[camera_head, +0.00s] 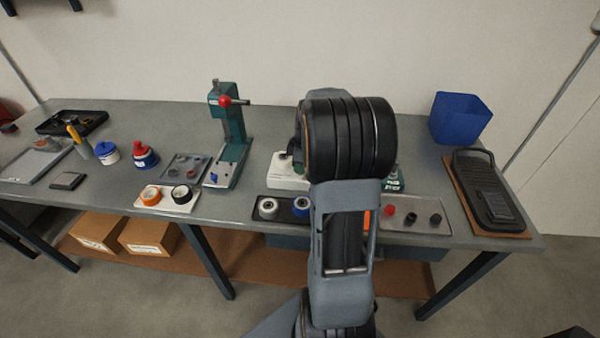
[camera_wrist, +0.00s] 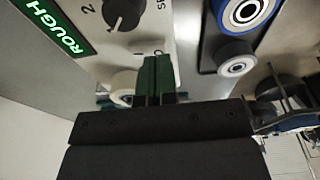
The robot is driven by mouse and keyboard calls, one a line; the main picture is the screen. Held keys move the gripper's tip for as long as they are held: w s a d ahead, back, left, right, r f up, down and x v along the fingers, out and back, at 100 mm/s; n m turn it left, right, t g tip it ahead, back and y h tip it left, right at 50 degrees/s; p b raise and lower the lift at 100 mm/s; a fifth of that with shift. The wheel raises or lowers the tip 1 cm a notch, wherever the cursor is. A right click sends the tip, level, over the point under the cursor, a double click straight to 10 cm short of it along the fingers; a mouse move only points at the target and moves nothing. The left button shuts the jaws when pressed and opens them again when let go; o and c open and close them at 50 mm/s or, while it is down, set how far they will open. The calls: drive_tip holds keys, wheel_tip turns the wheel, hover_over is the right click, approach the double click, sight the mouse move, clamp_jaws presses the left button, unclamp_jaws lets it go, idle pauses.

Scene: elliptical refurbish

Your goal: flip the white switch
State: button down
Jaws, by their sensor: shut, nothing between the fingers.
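A white machine (camera_head: 287,172) stands on the bench, largely hidden behind my arm in the head view. Its white panel (camera_wrist: 98,43) fills the upper left of the wrist view, with a dark knob and printed marks. A pale rounded piece (camera_wrist: 123,84) low on the panel may be the white switch; I cannot tell its position. My gripper (camera_wrist: 156,68) is shut and empty, its green fingers close in front of the panel, just right of the pale piece. I cannot tell whether they touch. The head view hides the gripper behind my arm.
A dark tray (camera_head: 285,206) with white and blue rollers sits in front of the machine; these rollers (camera_wrist: 247,12) are close right of my fingers. A green press (camera_head: 231,130) stands to the left.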

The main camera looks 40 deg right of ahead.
drive_tip(key=shift+f+b, duration=0.55)
drive_tip(key=shift+f, duration=0.2)
drive_tip(key=shift+r, duration=0.15)
drive_tip(key=shift+r+p, duration=2.5)
drive_tip(key=shift+r, duration=0.9)
